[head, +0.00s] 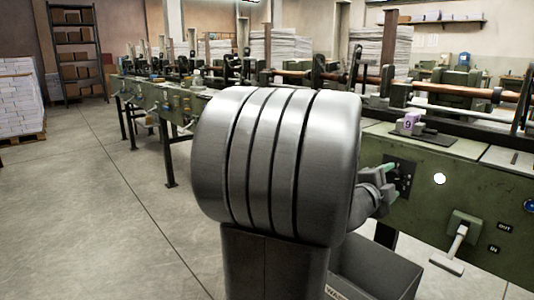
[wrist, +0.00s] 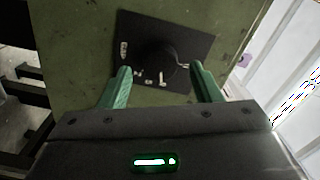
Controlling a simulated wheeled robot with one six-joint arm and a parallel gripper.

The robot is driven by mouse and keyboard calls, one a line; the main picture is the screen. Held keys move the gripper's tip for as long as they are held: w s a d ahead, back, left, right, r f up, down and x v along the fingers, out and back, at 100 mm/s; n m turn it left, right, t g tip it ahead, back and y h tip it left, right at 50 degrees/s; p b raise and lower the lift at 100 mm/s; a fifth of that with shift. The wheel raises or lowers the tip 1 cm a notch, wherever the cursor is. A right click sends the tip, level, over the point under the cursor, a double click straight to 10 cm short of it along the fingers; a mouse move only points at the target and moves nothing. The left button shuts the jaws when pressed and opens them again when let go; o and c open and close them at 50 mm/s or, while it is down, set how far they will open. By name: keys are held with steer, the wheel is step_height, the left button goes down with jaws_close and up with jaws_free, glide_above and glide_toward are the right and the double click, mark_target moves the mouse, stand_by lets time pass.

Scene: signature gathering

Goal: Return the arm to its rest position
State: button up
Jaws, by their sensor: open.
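My gripper (wrist: 160,82) shows in the wrist view with its two green fingers spread apart and nothing between them. Ahead of the fingers is a black panel (wrist: 140,27) with a dark round knob (wrist: 160,62) on the green machine face. I cannot tell whether the fingers touch anything. In the head view my gripper (head: 390,169) shows only in part, in front of the same black panel (head: 402,182), right of my large grey arm link. That link hides much of the arm and part of the machine.
The long green machine (head: 450,200) runs across the right and back. A lever (head: 456,243) juts from its face. A grey open bin (head: 375,268) stands on the floor below. A purple-white object marked 9 (head: 408,123) sits on top.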

steer(key=p+v, duration=0.3)
steer(key=v, duration=0.9)
steer(key=b+x, duration=0.2)
steer(key=x, duration=1.1)
steer(key=shift+w+d+r+b, duration=0.1)
steer(key=shift+r+b, duration=0.05)
steer(key=shift+b, duration=0.2)
steer(key=n+p, duration=0.1)
steer(key=n, duration=0.1)
steer(key=shift+r+n, duration=0.1)
steer(key=shift+n, duration=0.2)
steer(key=n+p, duration=0.3)
steer(key=n, duration=0.1)
steer(key=n+p, duration=0.2)
steer(key=n, duration=0.1)
steer(key=n+p, duration=0.2)
steer(key=n, duration=0.2)
steer(key=shift+w+a, duration=0.1)
steer(key=shift+a, duration=0.15)
steer(key=shift+v, duration=2.1)
